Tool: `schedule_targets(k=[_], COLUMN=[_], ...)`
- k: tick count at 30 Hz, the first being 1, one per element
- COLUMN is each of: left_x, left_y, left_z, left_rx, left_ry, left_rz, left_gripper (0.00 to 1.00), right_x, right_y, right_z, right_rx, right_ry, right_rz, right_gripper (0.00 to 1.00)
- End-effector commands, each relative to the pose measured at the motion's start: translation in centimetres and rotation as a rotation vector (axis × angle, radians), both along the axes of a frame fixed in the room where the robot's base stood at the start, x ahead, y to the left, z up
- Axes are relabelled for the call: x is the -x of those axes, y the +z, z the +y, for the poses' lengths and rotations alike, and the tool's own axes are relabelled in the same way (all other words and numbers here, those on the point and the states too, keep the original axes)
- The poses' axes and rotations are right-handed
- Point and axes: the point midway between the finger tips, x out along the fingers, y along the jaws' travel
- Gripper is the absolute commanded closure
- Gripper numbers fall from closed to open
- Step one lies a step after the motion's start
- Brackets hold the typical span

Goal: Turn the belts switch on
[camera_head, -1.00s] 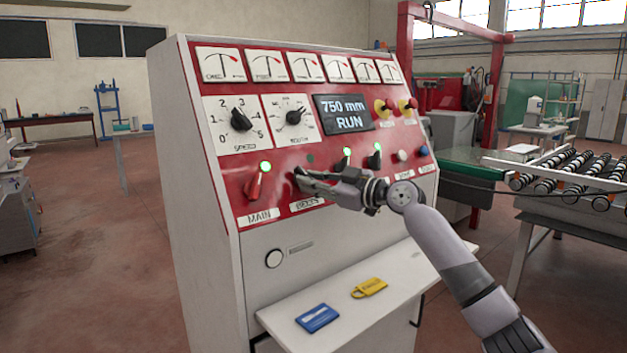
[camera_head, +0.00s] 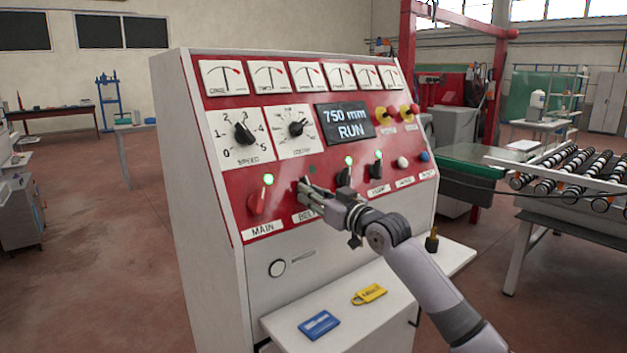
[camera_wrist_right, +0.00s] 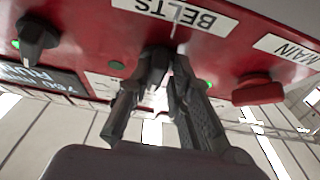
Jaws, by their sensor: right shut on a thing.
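The belts switch (camera_wrist_right: 156,52) is a black knob above the BELTS label on the red panel, in the wrist view. My right gripper (camera_wrist_right: 168,75) is shut on it, with a finger on each side. In the head view my right gripper (camera_head: 309,188) reaches the panel from the right and hides most of the switch and part of its label (camera_head: 305,215). The small lamp (camera_head: 311,169) above this switch is dark green and unlit; it also shows unlit in the wrist view (camera_wrist_right: 116,65). My left gripper is not in view.
The red MAIN switch (camera_head: 257,202) is at the left, under a lit green lamp (camera_head: 268,180). Two black switches with lit lamps stand to the right. Below, a white shelf (camera_head: 350,318) juts out with a blue card (camera_head: 319,325) and a yellow padlock (camera_head: 369,294).

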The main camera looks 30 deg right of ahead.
Motion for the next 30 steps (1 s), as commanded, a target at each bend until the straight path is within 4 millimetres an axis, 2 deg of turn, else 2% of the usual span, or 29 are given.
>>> schedule_targets(k=[1, 12, 21, 30], left_x=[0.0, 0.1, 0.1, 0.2], left_y=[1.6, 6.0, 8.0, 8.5], left_z=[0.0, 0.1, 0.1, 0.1], left_rx=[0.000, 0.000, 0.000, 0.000], left_ry=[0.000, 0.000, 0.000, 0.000], left_rz=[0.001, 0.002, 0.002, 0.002], left_gripper=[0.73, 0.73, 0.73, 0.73], right_x=[0.1, 0.0, 0.0, 0.0], right_y=[1.3, 1.2, 1.0, 0.8], right_z=[-0.1, 0.3, 0.4, 0.3], right_rx=[-0.043, -0.318, -0.448, -0.491], right_ry=[-0.025, -0.181, -0.260, -0.289], right_rz=[-0.011, 0.012, 0.023, 0.027], right_gripper=[1.00, 1.00, 1.00, 1.00])
